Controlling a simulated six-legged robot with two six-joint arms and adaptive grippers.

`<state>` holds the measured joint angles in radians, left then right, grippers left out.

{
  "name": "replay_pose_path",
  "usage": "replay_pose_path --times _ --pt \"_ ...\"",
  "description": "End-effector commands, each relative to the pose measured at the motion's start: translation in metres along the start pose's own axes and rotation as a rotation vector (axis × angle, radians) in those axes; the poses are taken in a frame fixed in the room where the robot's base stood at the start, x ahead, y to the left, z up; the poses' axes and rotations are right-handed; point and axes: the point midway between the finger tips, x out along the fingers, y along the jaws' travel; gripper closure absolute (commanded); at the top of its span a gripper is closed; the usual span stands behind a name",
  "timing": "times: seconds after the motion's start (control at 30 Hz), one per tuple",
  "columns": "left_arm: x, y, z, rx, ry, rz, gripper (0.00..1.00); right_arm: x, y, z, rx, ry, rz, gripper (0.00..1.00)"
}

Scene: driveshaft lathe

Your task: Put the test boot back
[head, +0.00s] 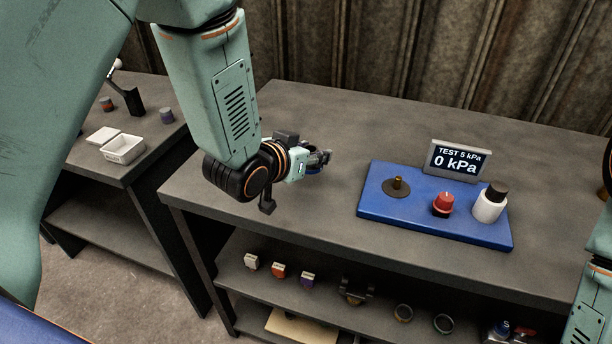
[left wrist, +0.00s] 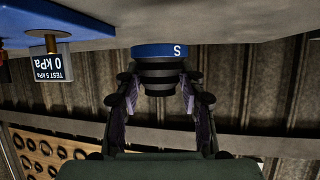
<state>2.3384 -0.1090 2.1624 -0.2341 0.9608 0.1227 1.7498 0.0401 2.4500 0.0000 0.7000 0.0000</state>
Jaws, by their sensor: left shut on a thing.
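The test boot is the black ribbed piece (left wrist: 160,82) between my left fingertips in the left wrist view, which is upside down. My left gripper (left wrist: 160,93) is shut on it. A blue round base marked "S" (left wrist: 166,51) is right against the boot, at the bench top. I cannot tell whether the boot is seated in it or just touching. In the head view my left gripper (head: 318,160) is low over the bench, left of the blue test plate (head: 375,213), and hides most of the boot. My right gripper is out of view.
The plate carries a brass fitting on a dark disc (head: 396,188), a red knob (head: 443,204), a white cylinder with a black top (head: 489,205) and a display reading "TEST 5 kPa, 0 kPa" (head: 458,161). The lower shelf holds small parts. A white box (head: 123,149) stands on the left bench.

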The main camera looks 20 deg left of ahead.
Motion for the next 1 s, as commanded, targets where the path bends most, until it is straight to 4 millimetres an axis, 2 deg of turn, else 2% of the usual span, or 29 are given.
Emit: replay_pose_path --times 0.03,0.23,0.47,1.0 --pt "0.004 0.0 0.007 -0.001 -0.001 -0.001 0.97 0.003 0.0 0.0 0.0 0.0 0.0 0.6" --pt "0.009 -0.002 0.018 -0.003 0.001 -0.003 0.97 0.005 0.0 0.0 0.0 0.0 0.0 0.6" --pt "0.021 -0.004 0.046 -0.004 0.0 -0.004 0.97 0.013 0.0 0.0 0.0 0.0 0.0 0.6" --pt "0.024 -0.006 0.054 -0.004 -0.001 -0.005 0.97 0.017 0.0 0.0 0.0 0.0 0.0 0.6"
